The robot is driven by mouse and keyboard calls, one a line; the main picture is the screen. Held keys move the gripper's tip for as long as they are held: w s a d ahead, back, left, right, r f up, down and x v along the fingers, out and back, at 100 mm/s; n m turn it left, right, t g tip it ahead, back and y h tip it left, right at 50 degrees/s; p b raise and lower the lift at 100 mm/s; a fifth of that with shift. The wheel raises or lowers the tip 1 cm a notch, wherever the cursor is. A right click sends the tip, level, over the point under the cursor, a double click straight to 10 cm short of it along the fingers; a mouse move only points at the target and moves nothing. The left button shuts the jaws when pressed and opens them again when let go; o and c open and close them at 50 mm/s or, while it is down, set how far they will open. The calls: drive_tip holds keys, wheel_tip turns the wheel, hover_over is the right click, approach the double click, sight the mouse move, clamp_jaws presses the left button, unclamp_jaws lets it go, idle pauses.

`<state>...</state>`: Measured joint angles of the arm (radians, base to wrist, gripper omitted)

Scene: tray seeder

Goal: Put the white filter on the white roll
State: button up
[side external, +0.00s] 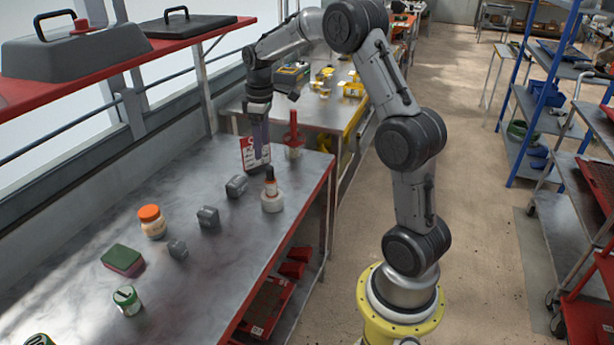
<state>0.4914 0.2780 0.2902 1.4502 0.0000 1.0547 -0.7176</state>
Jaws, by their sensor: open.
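My gripper (260,150) points down over the far end of the metal workbench, in front of a red and white box (247,150) that it partly hides. The finger gap is hard to see at this size; no object shows held in it. A white round thing that looks like the white roll (272,204) stands near the bench's right edge, with a small dark-topped orange-red item (271,183) on or just behind it. A red upright thing (293,128) with a pale base (293,152) stands right of my gripper. I cannot tell which thing is the white filter.
Several grey blocks (208,217) lie in a row along the metal workbench (200,290). An orange-lidded jar (151,222), a green and red sponge (123,261) and a green-topped can (127,300) stand nearer. A red shelf (130,55) overhangs the left side.

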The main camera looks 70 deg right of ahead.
drive_tip(key=s+a+r+t, duration=0.1)
drive_tip(key=s+a+r, duration=0.3)
drive_tip(key=a+r, duration=0.3)
drive_tip(key=s+a+m+t, duration=0.1)
drive_tip(key=s+a+t, duration=0.1)
drive_tip(key=s+a, duration=0.5)
drive_tip(key=s+a+m+t, duration=0.1)
drive_tip(key=s+a, duration=0.7)
drive_tip(key=s, duration=0.5)
drive_tip(key=shift+s+r+m+t, duration=0.15)
drive_tip(key=shift+s+m+t, duration=0.15)
drive_tip(key=shift+t, duration=0.1)
